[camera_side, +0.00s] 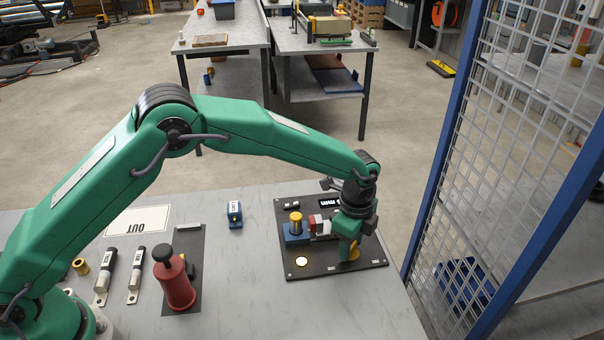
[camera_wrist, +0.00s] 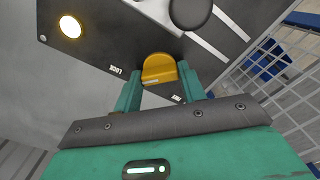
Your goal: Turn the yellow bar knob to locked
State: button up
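The yellow bar knob (camera_wrist: 160,68) sits on a dark panel (camera_wrist: 100,35) in the wrist view. A pale mark shows on its near side. A label reading LOCK, upside down, is to its left, and a second label, hard to read, is at its lower right. My gripper (camera_wrist: 159,77) has one green finger on each side of the knob, seemingly touching both sides. In the side view my gripper (camera_side: 349,246) is down at the right part of the panel (camera_side: 295,273), and only part of the knob (camera_side: 355,252) shows beside the fingers.
A round lit lamp (camera_side: 302,262) is on the panel. A blue block with a yellow cylinder (camera_side: 296,222) and red and white parts stand behind it. A red bottle-shaped object (camera_side: 174,284) and a small blue box (camera_side: 235,213) stand to the left. A mesh fence (camera_side: 495,150) rises at right.

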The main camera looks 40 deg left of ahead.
jog(key=o, duration=0.4)
jog(key=shift+r, duration=3.95)
